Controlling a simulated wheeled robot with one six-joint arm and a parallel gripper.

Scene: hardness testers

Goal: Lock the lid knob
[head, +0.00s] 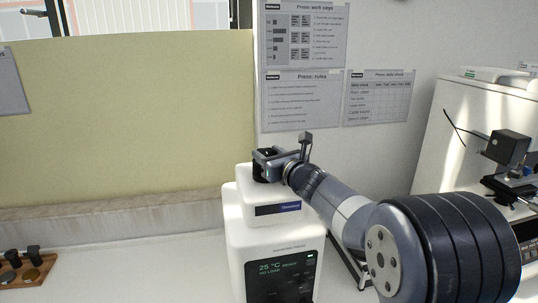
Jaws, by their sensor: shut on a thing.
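The white press machine (268,238) stands on the bench at the centre, with a dark screen on its front that reads 25 °C and READY. Its lid (275,211) sits on top, with a dark blue label strip on its front. The black lid knob (261,174) is on top of the lid, mostly hidden by my gripper. My gripper (266,156) reaches in from the right and is shut on the knob. The picture is too small to tell which way the knob is turned.
A wooden holder with several dark-knobbed metal pieces (30,268) stands at the far left. Another white machine with a black device (508,148) stands at the right. A beige panel (130,120) is behind.

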